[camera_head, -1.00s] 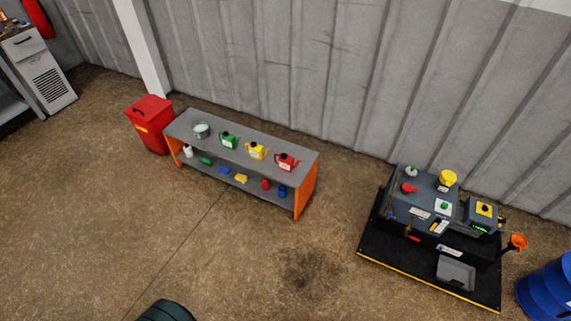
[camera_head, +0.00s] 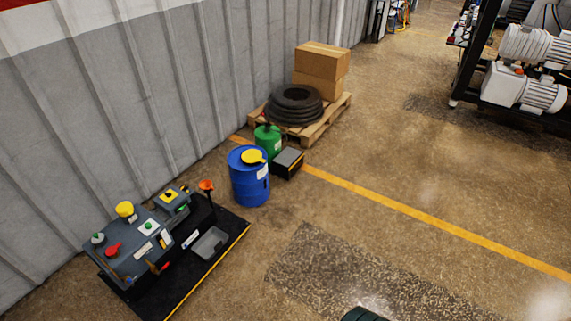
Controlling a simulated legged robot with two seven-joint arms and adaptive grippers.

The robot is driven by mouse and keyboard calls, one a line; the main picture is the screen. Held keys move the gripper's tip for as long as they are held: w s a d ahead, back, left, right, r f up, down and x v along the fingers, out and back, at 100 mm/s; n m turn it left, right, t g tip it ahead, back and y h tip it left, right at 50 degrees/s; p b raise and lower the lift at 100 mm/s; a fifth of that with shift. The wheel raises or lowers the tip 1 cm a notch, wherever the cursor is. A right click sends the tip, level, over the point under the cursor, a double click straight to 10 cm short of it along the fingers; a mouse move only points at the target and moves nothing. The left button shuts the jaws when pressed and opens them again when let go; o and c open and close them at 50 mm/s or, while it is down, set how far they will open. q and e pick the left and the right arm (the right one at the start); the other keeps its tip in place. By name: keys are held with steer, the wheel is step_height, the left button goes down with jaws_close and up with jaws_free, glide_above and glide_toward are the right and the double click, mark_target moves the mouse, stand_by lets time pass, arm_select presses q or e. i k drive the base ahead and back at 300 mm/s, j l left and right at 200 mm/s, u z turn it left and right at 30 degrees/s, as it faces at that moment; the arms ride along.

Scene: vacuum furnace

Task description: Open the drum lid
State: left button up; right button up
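A blue drum (camera_head: 249,180) stands upright on the floor near the wall, left of the middle of the head view. A round yellow lid (camera_head: 253,157) lies on its top and looks closed. A pale label shows on the drum's side. A smaller green container (camera_head: 267,139) stands just behind the drum. Neither of my grippers is in view.
A dark box (camera_head: 288,163) is beside the drum. The floor at front right is open.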

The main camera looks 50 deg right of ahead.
mark_target(249, 156)
steer(key=z, duration=1.45)
steer(key=i+l, duration=0.2)
